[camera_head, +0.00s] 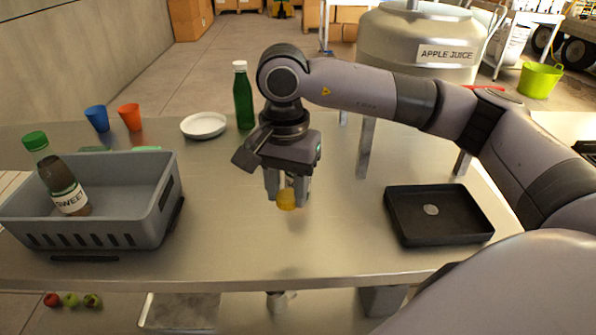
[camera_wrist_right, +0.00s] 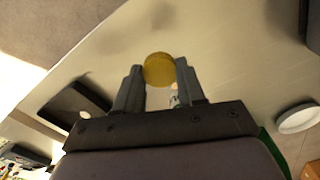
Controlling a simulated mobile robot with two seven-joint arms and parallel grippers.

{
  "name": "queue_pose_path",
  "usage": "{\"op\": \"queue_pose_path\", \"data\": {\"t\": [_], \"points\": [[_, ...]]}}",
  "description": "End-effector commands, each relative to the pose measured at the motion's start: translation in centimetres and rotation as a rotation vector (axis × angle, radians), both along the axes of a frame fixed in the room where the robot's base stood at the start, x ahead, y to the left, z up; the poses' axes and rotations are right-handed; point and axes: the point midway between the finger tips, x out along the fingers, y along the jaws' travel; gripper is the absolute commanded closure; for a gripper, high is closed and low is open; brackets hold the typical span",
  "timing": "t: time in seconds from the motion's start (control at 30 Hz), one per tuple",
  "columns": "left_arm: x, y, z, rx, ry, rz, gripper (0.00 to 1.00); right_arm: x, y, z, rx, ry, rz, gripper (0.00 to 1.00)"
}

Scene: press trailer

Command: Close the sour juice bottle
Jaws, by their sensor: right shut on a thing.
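My right gripper (camera_head: 287,196) is shut on a yellow cap (camera_head: 287,201) and holds it above the middle of the table. In the right wrist view, the yellow cap (camera_wrist_right: 159,69) sits between the two fingertips (camera_wrist_right: 160,82). A small pale thing shows behind it between the fingers, too unclear to name. I see no bottle labelled sour. A bottle labelled SWEET (camera_head: 63,185), with a green cap, leans in the grey crate at the left. A green bottle with a white cap (camera_head: 243,97) stands at the table's back. My left gripper is not in view.
The grey crate (camera_head: 112,222) fills the table's left end. A black tray (camera_head: 457,228) holding a pale disc (camera_head: 431,209) lies at the right. A white plate (camera_head: 204,125), a blue cup (camera_head: 97,118) and an orange cup (camera_head: 130,117) stand at the back. The table's middle front is clear.

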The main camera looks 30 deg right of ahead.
Motion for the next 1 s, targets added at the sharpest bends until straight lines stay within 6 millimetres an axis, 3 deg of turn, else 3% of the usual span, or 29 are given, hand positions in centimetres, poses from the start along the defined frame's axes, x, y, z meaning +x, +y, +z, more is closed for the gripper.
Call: {"op": "queue_pose_path", "data": {"t": [0.3,0.5,0.9,1.0], "points": [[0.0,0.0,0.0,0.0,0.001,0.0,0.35,-0.5,1.4,-4.8,0.004,0.005,0.622,0.89],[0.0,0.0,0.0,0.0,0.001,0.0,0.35,-0.8,1.9,-6.5,0.007,0.004,0.861,0.89],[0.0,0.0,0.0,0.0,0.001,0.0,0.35,-0.9,2.0,-7.0,0.007,0.003,0.935,0.89],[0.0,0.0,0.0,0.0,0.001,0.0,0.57,-0.9,2.0,-7.0,0.007,0.003,0.934,0.89]]}}
